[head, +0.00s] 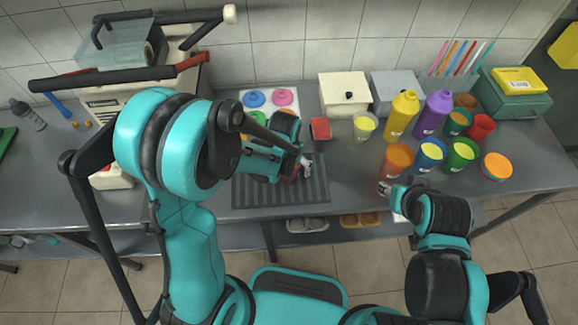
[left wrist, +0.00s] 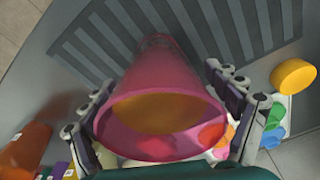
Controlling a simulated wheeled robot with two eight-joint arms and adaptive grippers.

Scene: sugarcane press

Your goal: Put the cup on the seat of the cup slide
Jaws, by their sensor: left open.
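A pink see-through cup (left wrist: 160,75) stands between the two spread fingers of my left gripper (left wrist: 158,95) in the left wrist view, its open mouth toward the camera. The left fingers are open, one on each side of it; I cannot tell whether either touches. In the head view my left gripper (head: 302,166) is low over the dark ribbed mat (head: 318,194), and the arm hides most of that cup. My right gripper (head: 392,188) is beside an orange cup (head: 396,160); its fingers are too small to read. I cannot make out the cup slide; my left arm covers much of the press (head: 100,100).
Several filled cups and an orange bowl (head: 497,166) crowd the right of the counter. Yellow (head: 402,115) and purple (head: 433,113) bottles, a cream box (head: 344,95) and a pale yellow cup (head: 365,126) stand behind. Colored lids (head: 284,97) lie behind the mat. The mat's right part is clear.

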